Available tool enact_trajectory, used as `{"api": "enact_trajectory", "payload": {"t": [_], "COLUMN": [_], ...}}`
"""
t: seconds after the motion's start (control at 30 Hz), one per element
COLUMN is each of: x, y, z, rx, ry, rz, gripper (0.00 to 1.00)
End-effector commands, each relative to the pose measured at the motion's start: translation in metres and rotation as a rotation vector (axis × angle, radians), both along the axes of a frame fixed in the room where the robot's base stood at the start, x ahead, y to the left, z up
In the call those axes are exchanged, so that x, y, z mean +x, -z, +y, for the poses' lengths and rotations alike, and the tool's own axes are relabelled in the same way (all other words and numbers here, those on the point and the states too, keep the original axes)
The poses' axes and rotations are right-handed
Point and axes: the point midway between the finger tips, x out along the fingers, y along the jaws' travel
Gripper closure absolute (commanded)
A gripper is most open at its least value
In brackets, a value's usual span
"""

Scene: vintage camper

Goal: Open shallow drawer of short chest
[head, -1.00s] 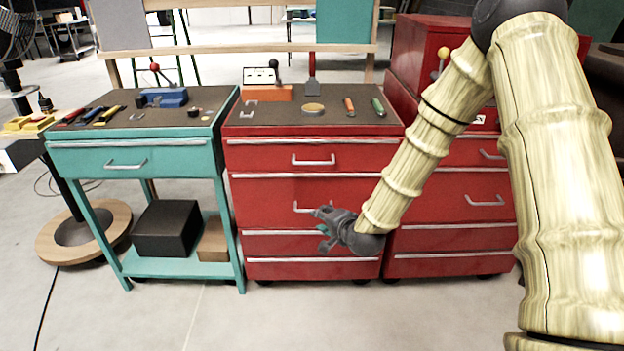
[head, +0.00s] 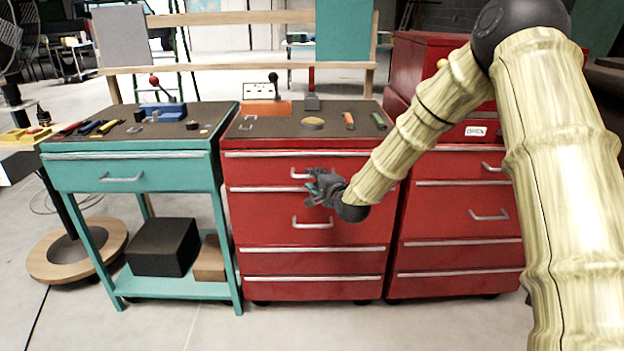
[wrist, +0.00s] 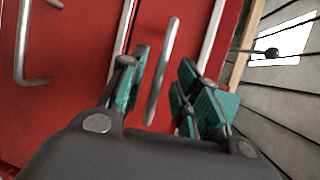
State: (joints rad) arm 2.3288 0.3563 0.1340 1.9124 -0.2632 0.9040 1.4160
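The short chest (head: 350,262) is the red one in the middle of the head view, with several drawers. Its shallow top drawer (head: 255,172) appears shut. The drawer's silver handle (head: 297,176) is partly hidden behind my gripper (head: 313,188). In the wrist view, the handle (wrist: 166,62) runs nearly upright in the gap between the teal-padded fingers of my gripper (wrist: 168,92). The fingers are apart, one on each side of the handle, with visible gaps. Whether the handle is fully between the fingertips in depth, I cannot tell.
A deeper drawer's handle (head: 312,223) sits below and also shows in the wrist view (wrist: 22,50). A teal table (head: 130,176) stands left and a second red chest (head: 455,270) right. Tools lie on the short chest's top. Floor in front is clear.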

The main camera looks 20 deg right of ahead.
Motion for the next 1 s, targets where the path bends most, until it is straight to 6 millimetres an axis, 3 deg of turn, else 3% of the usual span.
{"api": "enact_trajectory", "payload": {"t": [0.23,0.6,0.63,0.8,1.0], "x": [0.024,0.028,0.028,0.028,0.028], "y": [0.005,0.005,0.005,0.005,0.006], "z": [0.003,0.003,0.003,0.003,0.003], "rx": [-0.001,0.000,0.000,0.000,0.000], "ry": [0.000,0.000,0.000,0.001,0.001], "rz": [0.000,0.000,0.000,0.000,0.001], "gripper": [0.68,0.68,0.70,1.00,1.00]}}
